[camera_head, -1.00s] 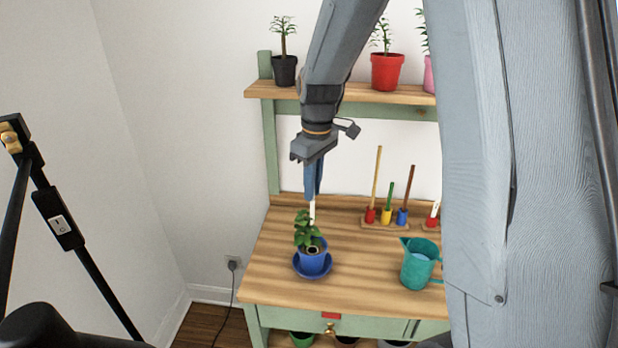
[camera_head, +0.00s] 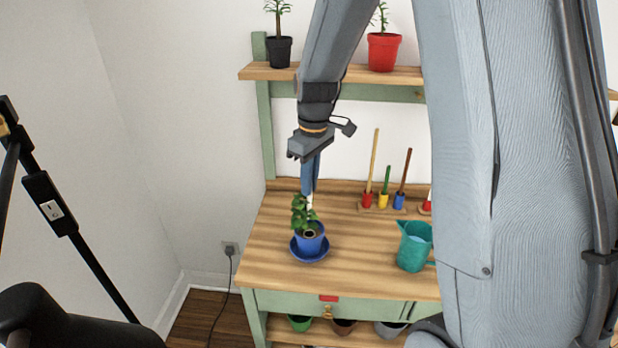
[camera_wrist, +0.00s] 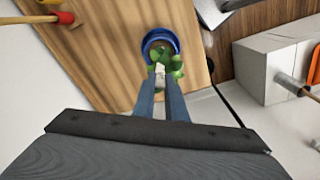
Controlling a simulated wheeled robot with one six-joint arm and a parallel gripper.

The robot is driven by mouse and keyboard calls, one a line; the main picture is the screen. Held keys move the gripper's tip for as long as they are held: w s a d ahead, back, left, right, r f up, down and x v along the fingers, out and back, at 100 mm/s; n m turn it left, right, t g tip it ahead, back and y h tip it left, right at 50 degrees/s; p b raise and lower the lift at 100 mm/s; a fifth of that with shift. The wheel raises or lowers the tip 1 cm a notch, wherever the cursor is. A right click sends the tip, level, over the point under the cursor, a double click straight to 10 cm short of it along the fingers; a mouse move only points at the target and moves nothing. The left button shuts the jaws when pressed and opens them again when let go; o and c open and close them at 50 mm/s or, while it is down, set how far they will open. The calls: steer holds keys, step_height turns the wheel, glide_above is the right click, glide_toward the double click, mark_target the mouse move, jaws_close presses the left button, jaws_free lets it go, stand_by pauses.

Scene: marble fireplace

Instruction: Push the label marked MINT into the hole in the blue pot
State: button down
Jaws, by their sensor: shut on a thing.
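A blue pot (camera_head: 309,245) with a leafy green plant (camera_head: 301,212) stands on a blue saucer (camera_head: 310,258) near the bench's left front. A dark ringed hole (camera_head: 309,234) shows in the soil at its front. My gripper (camera_head: 310,188) points down above the pot, shut on a white label (camera_head: 309,201). In the wrist view, the label (camera_wrist: 159,74) sits between the fingertips (camera_wrist: 160,82), beside the leaves, with the blue pot rim (camera_wrist: 160,32) beyond. The lettering on the label cannot be read. Leaves hide its lower end, so I cannot tell whether it touches the soil.
A teal watering can (camera_head: 414,247) stands to the right on the wooden bench (camera_head: 350,250). Behind it, several coloured-handled tools stand in a rack (camera_head: 378,208). An upper shelf (camera_head: 330,75) holds a black pot (camera_head: 279,52) and a red pot (camera_head: 383,52). Bare bench lies around the saucer.

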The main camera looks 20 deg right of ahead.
steer(key=b, duration=0.2)
glide_above(309, 217)
steer(key=shift+w+d+f, duration=0.1)
steer(key=shift+w+f, duration=0.05)
steer(key=shift+f, duration=1.1)
steer(key=shift+w+d+f, duration=0.1)
steer(key=shift+f, duration=1.15)
steer(key=shift+f+p, duration=0.1)
steer(key=shift+p, duration=0.2)
steer(key=shift+f+b, duration=0.35)
steer(key=shift+f, duration=1.45)
stand_by(2.2)
steer(key=c, duration=1.7)
jaws_free()
steer(key=shift+r, duration=0.15)
